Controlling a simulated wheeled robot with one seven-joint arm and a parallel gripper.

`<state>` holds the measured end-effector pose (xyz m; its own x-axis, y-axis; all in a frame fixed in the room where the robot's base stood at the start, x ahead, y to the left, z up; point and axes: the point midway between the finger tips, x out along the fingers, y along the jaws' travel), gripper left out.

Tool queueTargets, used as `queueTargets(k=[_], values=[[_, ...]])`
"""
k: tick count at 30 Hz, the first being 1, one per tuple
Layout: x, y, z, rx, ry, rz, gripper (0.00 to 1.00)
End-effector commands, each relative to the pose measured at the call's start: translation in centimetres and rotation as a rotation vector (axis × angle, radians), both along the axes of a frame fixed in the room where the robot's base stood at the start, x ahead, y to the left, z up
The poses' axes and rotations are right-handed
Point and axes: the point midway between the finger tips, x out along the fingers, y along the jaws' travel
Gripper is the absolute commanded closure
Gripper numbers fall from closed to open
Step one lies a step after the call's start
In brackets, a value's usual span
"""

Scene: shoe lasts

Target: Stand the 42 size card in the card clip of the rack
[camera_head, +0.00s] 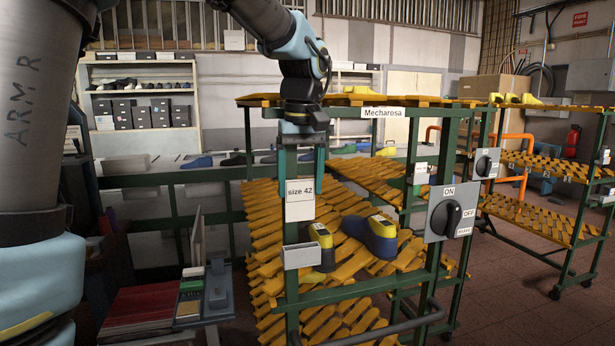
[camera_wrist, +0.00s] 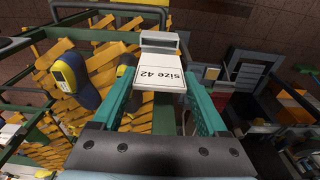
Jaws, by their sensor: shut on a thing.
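The white size 42 card (camera_head: 300,200) is held upright in my gripper (camera_head: 301,173), between its teal fingers. The wrist view also shows the card (camera_wrist: 160,77) between the fingertips of my gripper (camera_wrist: 160,88). The pale card clip (camera_head: 302,256) is on the front post of the rack (camera_head: 292,300). The card is above the clip in the head view, and its lower edge appears apart from the clip. In the wrist view the clip (camera_wrist: 159,40) lies just beyond the card's far end, roughly in line with it.
Blue and yellow shoe lasts (camera_head: 372,236) rest on the rack's slatted yellow shelf behind the clip. A switch box (camera_head: 454,213) is to the right. A side table with a red book (camera_head: 140,305) and a grey holder (camera_head: 217,287) stands at lower left.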

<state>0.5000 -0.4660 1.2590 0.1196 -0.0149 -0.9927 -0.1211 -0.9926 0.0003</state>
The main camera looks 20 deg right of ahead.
Motion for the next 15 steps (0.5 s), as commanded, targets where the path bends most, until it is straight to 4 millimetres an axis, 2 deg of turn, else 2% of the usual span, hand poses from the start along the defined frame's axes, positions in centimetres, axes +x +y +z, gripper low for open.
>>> queueTargets(k=[8, 15], values=[[0.0, 0.0, -0.5, 0.0, 0.0, 0.0, 0.78], [0.0, 0.0, -2.3, 0.0, 0.0, 0.0, 0.78]])
